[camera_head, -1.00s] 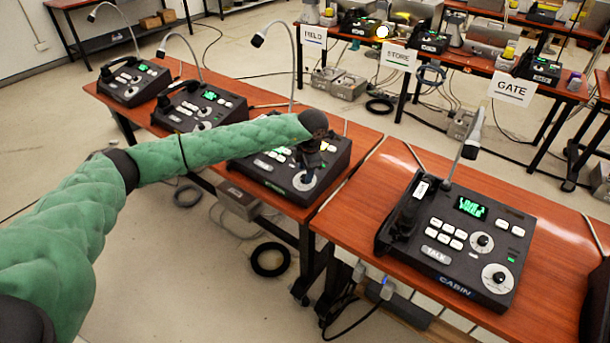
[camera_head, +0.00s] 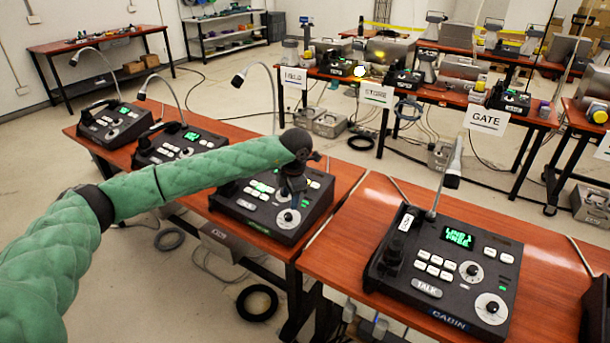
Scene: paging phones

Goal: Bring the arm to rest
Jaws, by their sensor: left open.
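My left arm, in a green quilted sleeve, reaches in from the left. Its gripper (camera_head: 291,200) points down in front of a black desk phone console (camera_head: 252,213) and hides part of its face. The gripper is open, with nothing seen between the fingers. I cannot tell whether it touches the console. The console marked CABIN (camera_head: 445,270) stands to the right on the nearer table, with a green display reading "LINE 1 FREE". Its black handset (camera_head: 392,257) lies on its left side. My right gripper is not in view.
Two more consoles (camera_head: 178,145) (camera_head: 113,123) with gooseneck microphones stand to the left. Signs FIELD, STORE (camera_head: 376,94) and GATE (camera_head: 486,119) mark the back tables. Cables and a black coil (camera_head: 257,303) lie on the floor. The red-brown tabletop (camera_head: 340,230) left of CABIN is bare.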

